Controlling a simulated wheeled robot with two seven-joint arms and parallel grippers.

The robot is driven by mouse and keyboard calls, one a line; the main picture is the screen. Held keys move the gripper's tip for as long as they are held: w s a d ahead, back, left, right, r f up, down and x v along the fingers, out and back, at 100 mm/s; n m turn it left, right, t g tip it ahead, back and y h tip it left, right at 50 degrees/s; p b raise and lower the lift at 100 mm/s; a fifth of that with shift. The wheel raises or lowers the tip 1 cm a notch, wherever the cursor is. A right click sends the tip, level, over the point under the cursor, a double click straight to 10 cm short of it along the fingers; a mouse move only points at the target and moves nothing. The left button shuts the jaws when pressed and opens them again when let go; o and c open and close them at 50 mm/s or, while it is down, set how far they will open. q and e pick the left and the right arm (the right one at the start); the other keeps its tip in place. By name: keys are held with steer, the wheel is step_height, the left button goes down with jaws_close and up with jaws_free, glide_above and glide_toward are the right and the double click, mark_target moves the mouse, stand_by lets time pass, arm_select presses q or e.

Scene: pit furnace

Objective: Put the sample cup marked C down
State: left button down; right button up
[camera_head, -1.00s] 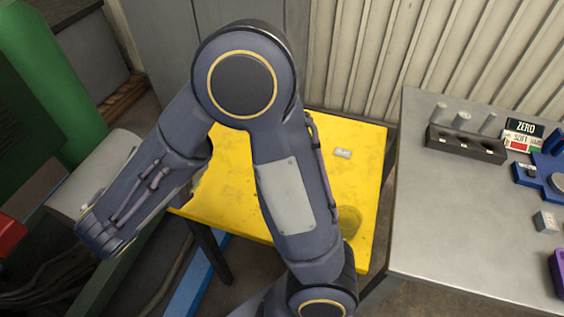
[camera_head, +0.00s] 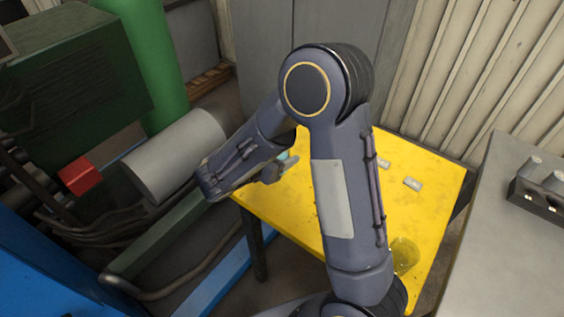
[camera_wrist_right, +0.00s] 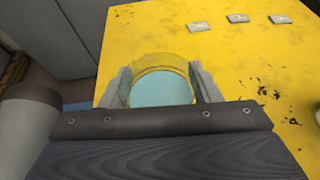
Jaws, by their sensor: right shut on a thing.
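My right gripper (camera_wrist_right: 163,88) is shut on a clear cup (camera_wrist_right: 162,72) with a pale blue inside, held between its two fingers. No letter can be read on the cup. In the head view my right arm hides most of the gripper (camera_head: 276,170), and a bit of pale teal (camera_head: 288,160) shows beside it. The gripper and cup are over the left part of the yellow table (camera_wrist_right: 225,60); I cannot tell if the cup touches it. Small pale tags lie on the table, including one (camera_wrist_right: 238,18) in the wrist view and one (camera_head: 412,183) in the head view. My left gripper is out of view.
A clear glass vessel (camera_head: 404,254) stands near the yellow table's front right. A grey table (camera_head: 505,240) with a dark block (camera_head: 535,197) is at the right. A grey cylinder (camera_head: 175,155) and a red box (camera_head: 80,176) are at the left. The yellow table's back is mostly free.

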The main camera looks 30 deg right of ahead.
steer(key=shift+w+d+f, duration=0.25)
steer(key=shift+d+f, duration=0.1)
steer(key=shift+f, duration=0.2)
steer(key=shift+w+d+f, duration=0.1)
steer(key=shift+f, duration=0.55)
steer(key=shift+w+d+f, duration=0.1)
steer(key=shift+f, duration=1)
steer(key=shift+f, duration=0.25)
steer(key=o, duration=1)
steer(key=shift+r, duration=0.1)
